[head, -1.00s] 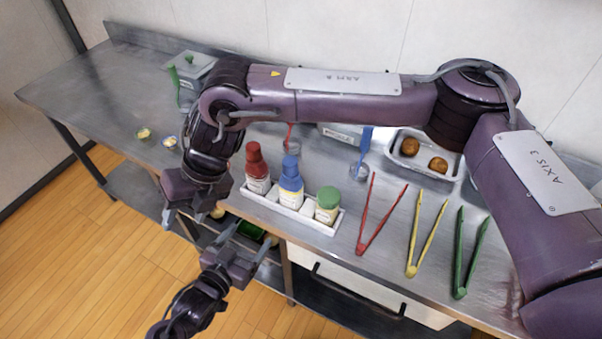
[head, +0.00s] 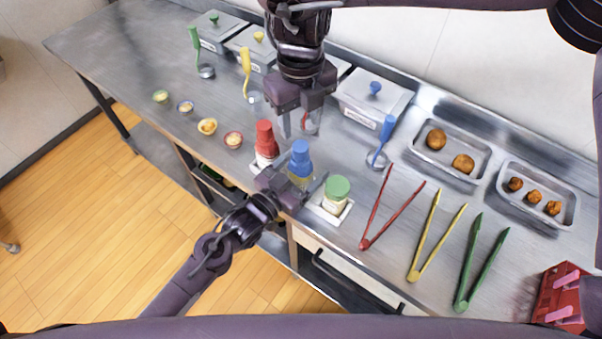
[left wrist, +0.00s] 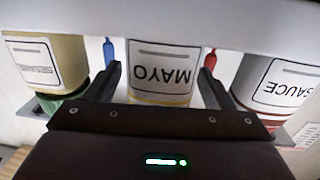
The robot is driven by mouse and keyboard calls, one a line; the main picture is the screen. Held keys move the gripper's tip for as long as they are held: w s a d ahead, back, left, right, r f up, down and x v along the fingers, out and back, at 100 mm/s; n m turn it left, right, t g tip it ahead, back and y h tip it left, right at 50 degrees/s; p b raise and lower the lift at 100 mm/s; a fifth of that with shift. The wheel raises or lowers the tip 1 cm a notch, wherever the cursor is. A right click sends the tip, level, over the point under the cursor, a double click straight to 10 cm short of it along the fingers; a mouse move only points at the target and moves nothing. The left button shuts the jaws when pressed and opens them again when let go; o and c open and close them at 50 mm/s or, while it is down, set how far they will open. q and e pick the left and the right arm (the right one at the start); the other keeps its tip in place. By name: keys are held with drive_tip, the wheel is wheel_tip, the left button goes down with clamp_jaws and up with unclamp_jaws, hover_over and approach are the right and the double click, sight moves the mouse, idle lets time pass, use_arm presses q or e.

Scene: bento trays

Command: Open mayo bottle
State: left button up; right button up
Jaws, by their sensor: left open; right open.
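The mayo bottle (head: 301,160), with a blue cap, stands upright in the white holder between the red-capped sauce bottle (head: 265,140) and the green-capped bottle (head: 336,193). My left gripper (head: 297,180) is open, low at the front of the mayo bottle. In the left wrist view its fingers (left wrist: 160,78) lie on either side of the mayo bottle (left wrist: 158,92), whose MAYO label appears upside down. The cap is outside that view. My right gripper (head: 299,130) is open and points down above and behind the blue cap, apart from it.
The holder (head: 333,217) sits at the counter's front edge. Red tongs (head: 376,222) lie to its right, with yellow and green tongs beyond. Lidded containers (head: 370,100) and ladles stand behind. Small bowls (head: 207,126) sit left on otherwise clear counter.

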use_arm(q)
drive_tip(key=shift+w+d, duration=0.25)
drive_tip(key=shift+w, duration=0.1)
drive_tip(key=shift+c, duration=0.3)
